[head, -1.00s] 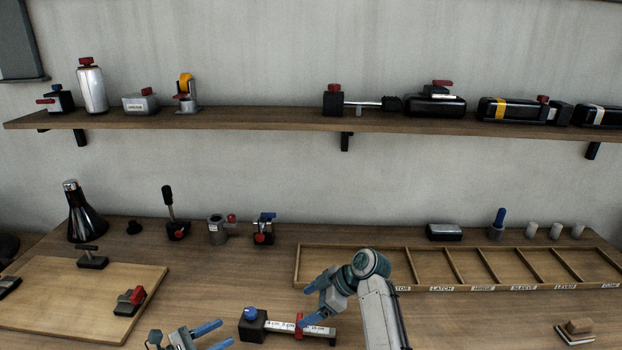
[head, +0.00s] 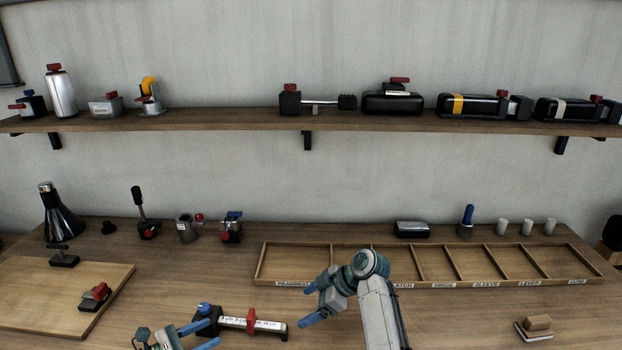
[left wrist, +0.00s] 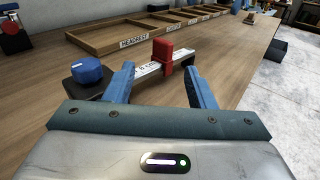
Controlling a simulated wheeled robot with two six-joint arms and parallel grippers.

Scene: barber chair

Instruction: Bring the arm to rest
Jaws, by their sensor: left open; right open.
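My left gripper (head: 204,336) is at the bottom of the head view, just in front of a measuring gauge (head: 238,321). The gauge has a black block with a blue knob, a white marked bar and a red slider. In the left wrist view the open blue fingers (left wrist: 161,88) point toward the gauge (left wrist: 150,68), with its bar and red slider seen between and beyond them. I cannot tell if they touch it; nothing is clearly held. My right gripper (head: 312,302) is open and empty above the table, in front of the divided tray.
The labelled wooden tray (head: 290,281) spans the table's middle and right. A wooden board (head: 40,310) with clamps lies at left. A small block on a pad (head: 535,328) is at front right. A shelf (head: 250,122) of devices runs along the wall.

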